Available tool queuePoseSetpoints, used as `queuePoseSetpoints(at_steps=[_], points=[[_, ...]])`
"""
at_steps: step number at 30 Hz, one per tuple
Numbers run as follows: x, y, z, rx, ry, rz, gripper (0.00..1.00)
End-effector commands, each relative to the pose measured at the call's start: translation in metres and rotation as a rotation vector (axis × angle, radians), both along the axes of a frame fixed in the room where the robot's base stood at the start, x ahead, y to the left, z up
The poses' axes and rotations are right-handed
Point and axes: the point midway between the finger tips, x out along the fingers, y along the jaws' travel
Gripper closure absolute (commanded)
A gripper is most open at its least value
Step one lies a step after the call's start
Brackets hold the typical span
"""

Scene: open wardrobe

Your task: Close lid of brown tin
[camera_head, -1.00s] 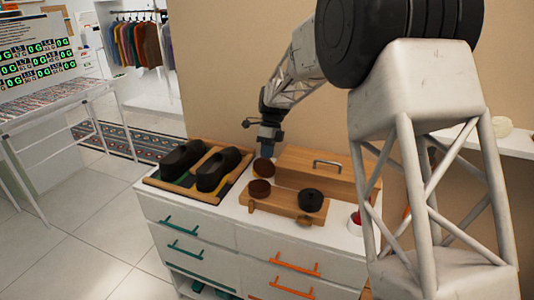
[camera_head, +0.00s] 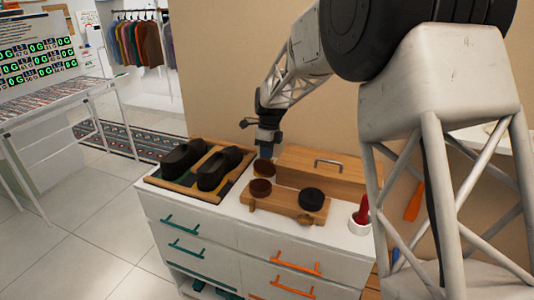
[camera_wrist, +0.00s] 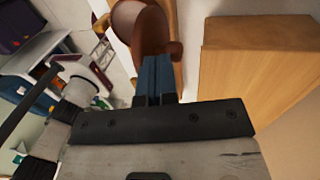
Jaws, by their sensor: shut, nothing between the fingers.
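The brown tin (camera_head: 260,189) sits at the left end of a low wooden tray on the white dresser. Its round brown lid (camera_head: 264,168) stands raised behind it, tilted open. My gripper (camera_head: 266,156) is just behind and above the lid, pointing down. In the wrist view its blue fingers (camera_wrist: 157,72) are shut together and empty. The brown lid (camera_wrist: 151,32) is right in front of the fingertips there; I cannot tell whether they touch. A brown round part of the tin (camera_wrist: 124,17) shows beyond it, partly cut off by the frame.
A black tin (camera_head: 311,199) is on the same tray (camera_head: 286,206). A wooden box with a metal handle (camera_head: 327,164) stands close behind. Black shoes (camera_head: 216,169) lie in a tray to the left. A red-handled item (camera_head: 361,211) stands at the right.

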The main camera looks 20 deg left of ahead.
Motion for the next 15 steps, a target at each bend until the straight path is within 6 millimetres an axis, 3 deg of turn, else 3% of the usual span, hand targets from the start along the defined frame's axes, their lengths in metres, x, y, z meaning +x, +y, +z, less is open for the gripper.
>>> queuePoseSetpoints(at_steps=[15], points=[[-0.028,0.000,0.002,0.001,-0.284,0.001,1.00]])
